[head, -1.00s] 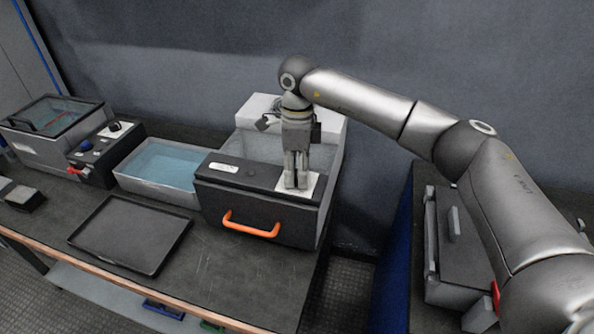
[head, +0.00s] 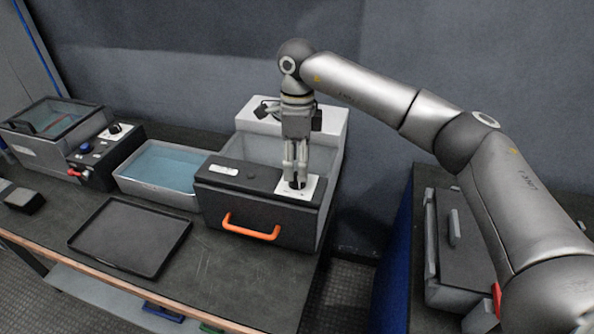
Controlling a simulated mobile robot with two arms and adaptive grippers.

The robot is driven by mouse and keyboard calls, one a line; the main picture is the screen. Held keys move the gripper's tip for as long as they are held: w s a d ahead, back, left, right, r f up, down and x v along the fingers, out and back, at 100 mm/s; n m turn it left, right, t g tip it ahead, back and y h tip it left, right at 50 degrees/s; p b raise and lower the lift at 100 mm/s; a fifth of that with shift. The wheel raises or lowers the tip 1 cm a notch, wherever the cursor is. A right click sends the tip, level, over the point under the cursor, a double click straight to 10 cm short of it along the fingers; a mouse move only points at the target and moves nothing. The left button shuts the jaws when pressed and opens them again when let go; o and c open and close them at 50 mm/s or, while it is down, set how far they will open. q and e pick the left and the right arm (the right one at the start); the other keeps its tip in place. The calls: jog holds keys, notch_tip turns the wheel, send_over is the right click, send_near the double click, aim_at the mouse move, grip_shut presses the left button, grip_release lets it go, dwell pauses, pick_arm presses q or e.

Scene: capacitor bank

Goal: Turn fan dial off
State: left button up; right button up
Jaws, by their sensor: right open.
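The dark box (head: 255,218) with an orange handle (head: 251,227) stands right of the middle of the bench. On its top right is a white plate (head: 311,190) with a small dark dial (head: 297,184). My right gripper (head: 295,177) points straight down just over this dial. Its fingers are open and mostly cover the dial from view. I cannot tell whether they touch it. Another black dial (head: 115,128) sits on a white plate on the box at the far left. My left gripper is out of view.
A tray of blue liquid (head: 160,171) stands left of the dark box. An empty black tray (head: 131,236) lies in front. A grey case (head: 462,240) lies on the right, beyond a gap.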

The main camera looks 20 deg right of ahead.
notch_tip(320, 180, up, 9)
jog(key=shift+w+f, duration=0.15)
jog(key=shift+w, duration=0.1)
jog(key=shift+d+f, duration=0.1)
jog(key=shift+f, duration=0.05)
